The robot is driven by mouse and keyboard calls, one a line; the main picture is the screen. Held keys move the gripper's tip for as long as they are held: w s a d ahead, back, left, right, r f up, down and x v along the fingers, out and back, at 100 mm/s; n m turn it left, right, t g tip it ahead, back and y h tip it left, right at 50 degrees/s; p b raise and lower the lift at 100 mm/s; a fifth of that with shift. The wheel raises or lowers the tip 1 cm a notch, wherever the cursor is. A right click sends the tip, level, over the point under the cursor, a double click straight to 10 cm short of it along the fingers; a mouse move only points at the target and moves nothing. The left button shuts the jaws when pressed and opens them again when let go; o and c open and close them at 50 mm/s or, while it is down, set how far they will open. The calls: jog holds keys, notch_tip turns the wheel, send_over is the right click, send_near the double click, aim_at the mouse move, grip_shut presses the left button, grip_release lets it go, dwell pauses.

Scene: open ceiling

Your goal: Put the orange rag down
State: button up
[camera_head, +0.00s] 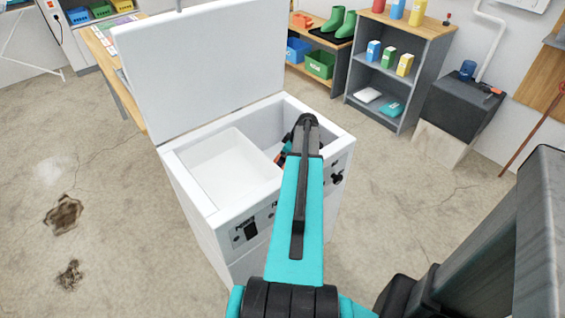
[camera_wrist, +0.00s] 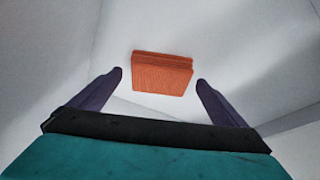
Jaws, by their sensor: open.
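The orange rag (camera_wrist: 162,73) shows in the wrist view, folded, lying on a white surface inside the white chest (camera_head: 263,238). My gripper (camera_wrist: 160,80) is open, with its two dark fingers apart on either side of the rag in the picture; neither finger touches it there. In the head view my arm reaches into the chest's right compartment, and the arm hides most of the gripper. A small patch of orange-red shows beside my arm in that compartment, but I cannot tell what it is.
The chest's lid (camera_head: 205,65) stands open at the back. Its left compartment (camera_head: 225,172) looks empty. A grey shelf (camera_head: 403,55) with boxes and a dark cabinet (camera_head: 460,105) stand behind right. A wooden table (camera_head: 103,58) is behind left. The floor at left is clear apart from dark stains.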

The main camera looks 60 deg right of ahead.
jog(key=v, duration=1)
jog(key=shift+r, duration=0.15)
jog(key=shift+r, duration=0.1)
dwell(0.5)
